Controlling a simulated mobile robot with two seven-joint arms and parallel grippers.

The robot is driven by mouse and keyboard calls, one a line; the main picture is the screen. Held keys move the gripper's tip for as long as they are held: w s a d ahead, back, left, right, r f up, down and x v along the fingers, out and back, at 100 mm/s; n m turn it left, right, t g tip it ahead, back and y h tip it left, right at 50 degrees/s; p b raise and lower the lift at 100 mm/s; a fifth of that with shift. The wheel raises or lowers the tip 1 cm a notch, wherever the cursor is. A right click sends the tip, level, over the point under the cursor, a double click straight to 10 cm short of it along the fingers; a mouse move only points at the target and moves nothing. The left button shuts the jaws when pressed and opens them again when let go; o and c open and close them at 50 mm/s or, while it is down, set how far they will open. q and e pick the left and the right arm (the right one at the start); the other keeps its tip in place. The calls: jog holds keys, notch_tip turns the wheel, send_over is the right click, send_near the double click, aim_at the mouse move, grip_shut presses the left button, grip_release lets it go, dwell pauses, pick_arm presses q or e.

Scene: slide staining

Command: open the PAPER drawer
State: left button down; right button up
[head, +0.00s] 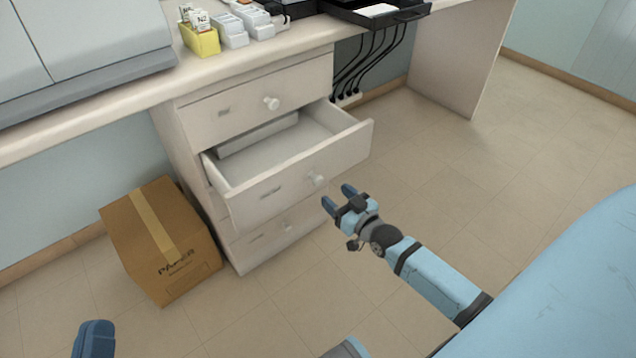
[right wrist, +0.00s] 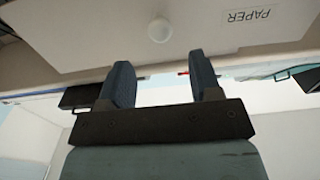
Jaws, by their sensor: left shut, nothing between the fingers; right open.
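The drawer unit has three drawers. The middle drawer (head: 270,198) is pulled out, showing its inside with a pale flat item (head: 258,135) at the back. Its round white knob (head: 317,179) is on the front. My right gripper (head: 338,197) is open and empty, just off this knob. In the right wrist view the open fingers (right wrist: 160,72) are apart from a white knob (right wrist: 159,30), beside a label reading PAPER (right wrist: 247,17). The drawer labels are too small to read in the head view. My left gripper (head: 93,338) is shut, partly cut off at the lower left.
The top drawer (head: 255,98) and bottom drawer (head: 272,240) are closed. A cardboard box (head: 160,240) stands on the floor left of the unit. The counter above holds a yellow rack (head: 199,40), white racks and a black tray (head: 375,14). Floor to the right is clear.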

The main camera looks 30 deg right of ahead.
aim_at(320, 181)
pick_arm(q)
notch_tip(320, 181, down, 3)
jog(key=shift+w+d+f+g+b, duration=0.15)
jog(key=shift+g+b, duration=0.45)
jog(key=shift+b, duration=0.4)
pick_arm(e)
jog(key=w, duration=0.8)
jog(key=shift+w+a, duration=0.1)
jog(key=shift+a, duration=0.25)
